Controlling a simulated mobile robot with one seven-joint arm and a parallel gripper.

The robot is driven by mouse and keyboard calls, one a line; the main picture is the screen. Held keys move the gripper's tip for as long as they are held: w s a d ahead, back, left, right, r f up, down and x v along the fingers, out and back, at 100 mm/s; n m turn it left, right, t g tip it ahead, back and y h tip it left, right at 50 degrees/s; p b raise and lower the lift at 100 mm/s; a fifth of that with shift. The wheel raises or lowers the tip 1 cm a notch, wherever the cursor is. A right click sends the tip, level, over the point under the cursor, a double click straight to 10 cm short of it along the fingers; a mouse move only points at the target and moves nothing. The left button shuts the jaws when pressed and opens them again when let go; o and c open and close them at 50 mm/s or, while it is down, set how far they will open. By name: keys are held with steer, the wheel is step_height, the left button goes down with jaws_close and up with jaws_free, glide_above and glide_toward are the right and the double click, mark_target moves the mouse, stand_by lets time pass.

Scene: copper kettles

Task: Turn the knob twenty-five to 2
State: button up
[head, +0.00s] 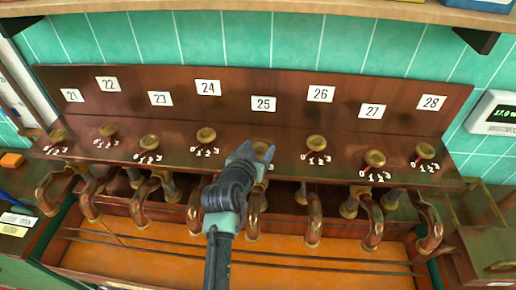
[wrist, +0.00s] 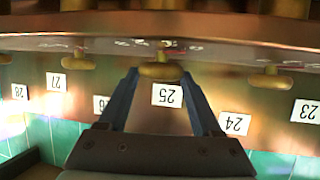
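Knob twenty-five (wrist: 160,71) is a round brass knob on the dark wood panel, below the label 25 (head: 263,104). In the head view my gripper covers most of it. My gripper (head: 256,153) reaches over the panel at this knob. In the upside-down wrist view, the two blue fingers of my gripper (wrist: 160,78) are spread, one on each side of the knob, with their tips close to its edges. I cannot make out firm contact. The numerals behind the knob are blurred and partly hidden, so its setting is not readable.
Knob twenty-four (head: 206,135) and knob twenty-six (head: 316,143) stand on either side, with more brass knobs along the row. Curved copper pipes (head: 313,222) stick out below the panel. A wooden shelf (head: 300,6) hangs above. An orange surface (head: 330,270) lies below the pipes.

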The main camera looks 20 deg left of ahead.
steer(key=c, duration=0.6)
